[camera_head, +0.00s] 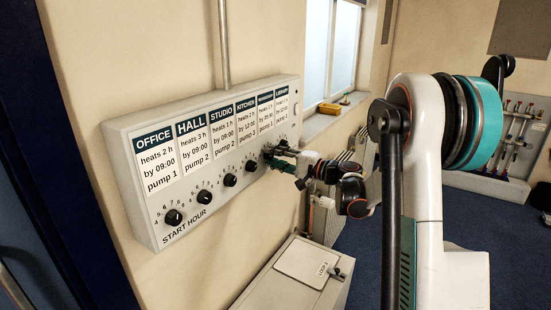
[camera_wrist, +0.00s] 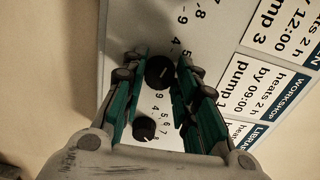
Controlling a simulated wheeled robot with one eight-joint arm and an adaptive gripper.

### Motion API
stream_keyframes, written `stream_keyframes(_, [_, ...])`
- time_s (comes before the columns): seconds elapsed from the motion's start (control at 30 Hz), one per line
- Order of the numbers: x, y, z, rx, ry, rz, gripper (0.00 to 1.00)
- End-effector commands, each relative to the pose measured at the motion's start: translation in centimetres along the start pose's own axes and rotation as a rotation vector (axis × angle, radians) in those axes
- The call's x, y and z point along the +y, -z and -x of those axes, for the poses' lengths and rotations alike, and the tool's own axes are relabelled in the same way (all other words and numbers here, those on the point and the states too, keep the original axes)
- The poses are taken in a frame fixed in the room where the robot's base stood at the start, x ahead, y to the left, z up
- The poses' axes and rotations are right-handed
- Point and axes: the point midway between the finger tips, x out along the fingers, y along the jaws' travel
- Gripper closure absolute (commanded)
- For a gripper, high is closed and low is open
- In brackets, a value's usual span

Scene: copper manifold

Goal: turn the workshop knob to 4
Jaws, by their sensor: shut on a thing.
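The heating panel (camera_head: 150,225) on the wall carries a row of labels with a black knob and dial figures under each. The WORKSHOP label (camera_head: 265,98) is fifth from the left, and it also shows in the wrist view (camera_wrist: 268,88). The workshop knob (camera_wrist: 160,72) is black and round, between my fingertips in the wrist view. My gripper (camera_head: 272,153) reaches it from the right in the head view and is shut on it. A faint light mark shows on the knob, but its setting cannot be read. My gripper largely hides the knob in the head view.
The library knob (camera_wrist: 144,128) lies between my fingers, nearer the palm. The kitchen knob (camera_head: 251,166) is close to the left of my gripper. A white cabinet (camera_head: 270,285) stands below the panel. A window sill (camera_head: 335,106) with a yellow object is beyond.

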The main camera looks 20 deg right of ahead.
Motion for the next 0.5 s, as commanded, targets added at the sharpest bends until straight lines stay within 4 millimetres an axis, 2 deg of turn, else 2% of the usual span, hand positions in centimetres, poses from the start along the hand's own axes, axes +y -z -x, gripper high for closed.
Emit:
stream_keyframes(0.33, [0.12,-0.09,0.01,-0.002,-0.002,0.003,0.96])
stream_keyframes(0.37, [0.12,-0.09,0.01,-0.002,-0.002,0.003,0.65])
stream_keyframes(0.4, [0.12,-0.09,0.01,-0.002,-0.002,0.002,0.56])
stream_keyframes(0.43, [0.11,-0.09,0.01,-0.002,-0.002,0.002,0.52])
stream_keyframes(0.5, [0.09,-0.07,0.01,-0.001,-0.002,0.002,0.52])
